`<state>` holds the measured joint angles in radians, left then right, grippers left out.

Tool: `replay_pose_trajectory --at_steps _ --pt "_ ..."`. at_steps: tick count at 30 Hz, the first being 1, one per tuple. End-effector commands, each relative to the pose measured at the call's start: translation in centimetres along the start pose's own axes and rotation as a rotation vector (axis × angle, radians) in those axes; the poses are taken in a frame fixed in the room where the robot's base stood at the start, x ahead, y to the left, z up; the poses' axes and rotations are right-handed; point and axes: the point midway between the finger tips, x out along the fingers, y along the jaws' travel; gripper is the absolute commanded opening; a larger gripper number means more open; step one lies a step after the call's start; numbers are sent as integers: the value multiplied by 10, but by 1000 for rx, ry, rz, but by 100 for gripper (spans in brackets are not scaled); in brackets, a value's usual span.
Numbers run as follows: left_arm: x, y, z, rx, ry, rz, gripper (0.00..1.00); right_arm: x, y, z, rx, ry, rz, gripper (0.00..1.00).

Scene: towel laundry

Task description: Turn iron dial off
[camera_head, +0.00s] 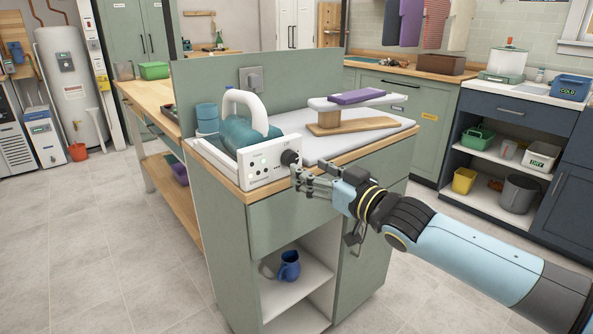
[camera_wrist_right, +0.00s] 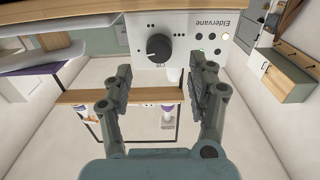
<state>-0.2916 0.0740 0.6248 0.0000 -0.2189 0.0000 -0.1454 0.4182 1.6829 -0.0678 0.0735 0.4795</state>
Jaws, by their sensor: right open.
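The iron station is a white control box (camera_head: 262,163) with a teal iron (camera_head: 238,131) and its white handle behind it, on the wood-edged counter. Its round black dial (camera_head: 290,157) sits on the box's right end in the head view. In the right wrist view the dial (camera_wrist_right: 159,47) shows clearly on the white panel (camera_wrist_right: 196,24), with a pale pointer mark. My right gripper (camera_head: 301,176) is open and empty just in front of the dial; in the wrist view its fingers (camera_wrist_right: 163,83) stand apart either side below the dial, not touching it. My left gripper is not in view.
A sleeve board (camera_head: 345,121) with a folded purple cloth (camera_head: 357,96) stands on the counter right of the box. A blue jug (camera_head: 288,266) sits on the shelf below. Floor on the left is clear.

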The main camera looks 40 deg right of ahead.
Motion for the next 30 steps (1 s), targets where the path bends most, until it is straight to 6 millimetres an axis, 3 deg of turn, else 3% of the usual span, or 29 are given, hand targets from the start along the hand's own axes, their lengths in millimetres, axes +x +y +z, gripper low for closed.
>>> replay_pose_trajectory --at_steps 5,12,24,30 --pt "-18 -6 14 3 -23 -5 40 21 2 -5 0 4 7 58" --pt "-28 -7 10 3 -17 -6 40 47 1 -2 2 1 4 58" --pt "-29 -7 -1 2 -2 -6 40 55 0 1 0 -2 1 58" --pt "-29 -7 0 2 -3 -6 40 55 0 1 0 -2 1 33"
